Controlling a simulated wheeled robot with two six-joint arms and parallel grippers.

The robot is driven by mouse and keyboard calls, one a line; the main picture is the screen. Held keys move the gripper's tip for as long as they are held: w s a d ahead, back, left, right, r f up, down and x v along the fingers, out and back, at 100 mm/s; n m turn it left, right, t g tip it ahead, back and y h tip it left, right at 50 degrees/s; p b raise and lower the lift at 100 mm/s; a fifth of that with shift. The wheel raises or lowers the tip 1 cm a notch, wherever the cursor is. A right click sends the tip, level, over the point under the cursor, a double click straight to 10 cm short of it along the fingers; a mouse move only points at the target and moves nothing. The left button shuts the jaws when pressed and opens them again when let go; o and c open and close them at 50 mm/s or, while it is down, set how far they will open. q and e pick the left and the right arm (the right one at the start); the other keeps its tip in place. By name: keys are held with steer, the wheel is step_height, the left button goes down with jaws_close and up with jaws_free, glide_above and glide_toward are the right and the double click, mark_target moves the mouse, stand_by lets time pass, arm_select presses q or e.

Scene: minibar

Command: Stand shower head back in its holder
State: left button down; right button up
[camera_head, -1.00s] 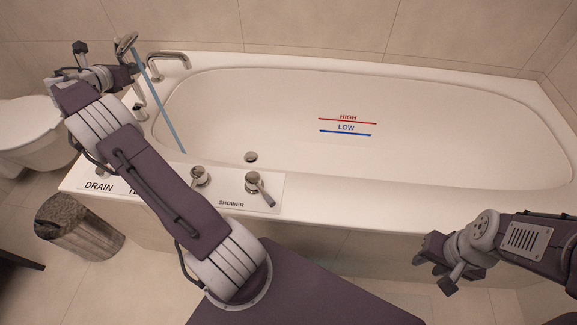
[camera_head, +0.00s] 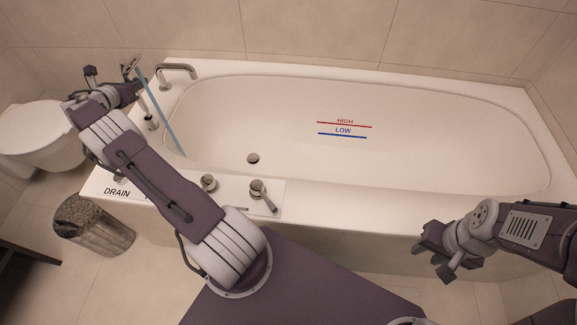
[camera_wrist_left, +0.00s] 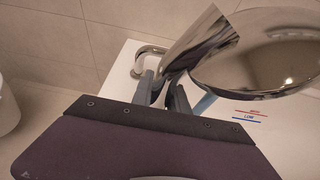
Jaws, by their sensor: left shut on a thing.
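The chrome shower head (camera_head: 131,64) is raised at the left end of the bathtub, left of the spout. My left gripper (camera_head: 135,88) is shut on it, above the tub's left rim. In the left wrist view the shower head (camera_wrist_left: 262,62) looms large and tilted at the upper right, and its handle passes by the fingers (camera_wrist_left: 164,92). A blue hose (camera_head: 163,115) slants down into the tub. A small chrome fitting that looks like the holder (camera_head: 151,122) stands on the rim below the gripper. My right gripper (camera_head: 430,253) is empty and appears open, in front of the tub.
The curved spout (camera_head: 178,69) stands at the rim's back left corner, close to the shower head. Knobs (camera_head: 260,192) sit on the labelled front ledge. A toilet (camera_head: 42,130) and a bin (camera_head: 92,224) are at the left.

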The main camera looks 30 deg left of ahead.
arm_select(q)
steer(key=f+p, duration=0.1)
steer(key=p, duration=0.1)
steer(key=a+f+p, duration=0.1)
steer(key=f+p, duration=0.1)
steer(key=shift+s, duration=0.15)
stand_by(0.4)
steer(key=shift+p, duration=0.55)
stand_by(0.3)
steer(key=shift+f+b, duration=3.1)
steer(key=shift+b, duration=0.15)
stand_by(0.4)
steer(key=c, duration=1.2)
jaws_free()
